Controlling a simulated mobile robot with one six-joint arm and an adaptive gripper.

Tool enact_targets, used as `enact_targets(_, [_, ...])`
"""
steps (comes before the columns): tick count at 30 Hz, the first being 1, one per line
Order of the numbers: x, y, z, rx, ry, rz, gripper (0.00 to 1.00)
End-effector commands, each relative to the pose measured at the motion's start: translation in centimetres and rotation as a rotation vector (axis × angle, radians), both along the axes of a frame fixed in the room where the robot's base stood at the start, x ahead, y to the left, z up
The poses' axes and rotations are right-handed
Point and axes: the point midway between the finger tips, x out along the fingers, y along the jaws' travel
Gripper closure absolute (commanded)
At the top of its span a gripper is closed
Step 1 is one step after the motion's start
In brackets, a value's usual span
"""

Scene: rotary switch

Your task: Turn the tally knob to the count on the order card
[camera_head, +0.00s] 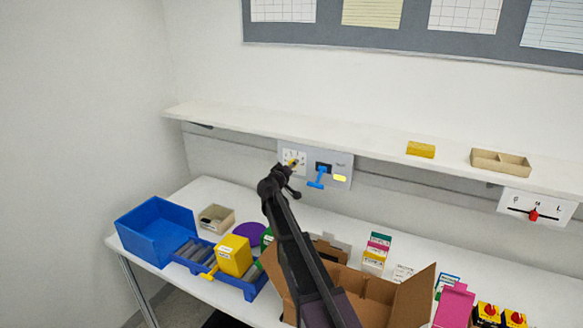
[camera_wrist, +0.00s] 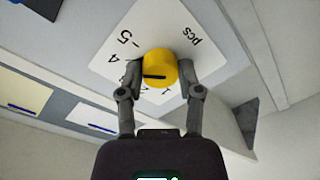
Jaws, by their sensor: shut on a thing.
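The yellow tally knob (camera_wrist: 158,68) sits on a white dial plate (camera_wrist: 190,22) marked "pcs", seen close in the wrist view. I can read 5 and 4 on the plate; digits below the knob are partly covered. The knob's black mark runs left, towards my left finger, which hides the plate there. My gripper (camera_wrist: 160,80) is shut on the knob, a finger at each side. In the head view the knob (camera_head: 293,162) is small, on the wall plate under the shelf, with my gripper (camera_head: 290,168) at it. I cannot make out a readable order card.
Below, the table holds a blue bin (camera_head: 152,232), a yellow box (camera_head: 234,255) and an open cardboard box (camera_head: 408,300).

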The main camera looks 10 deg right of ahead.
Motion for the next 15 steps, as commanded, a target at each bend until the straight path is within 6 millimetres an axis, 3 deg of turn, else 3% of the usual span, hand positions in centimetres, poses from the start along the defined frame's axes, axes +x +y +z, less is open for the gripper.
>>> enact_targets(13, [0.24,-0.04,0.11,0.006,-0.008,0.001,1.0])
enact_targets(14, [0.24,-0.05,0.1,0.006,-0.008,0.001,0.48])
enact_targets(15, [0.23,-0.05,0.11,0.006,-0.008,0.001,0.36])
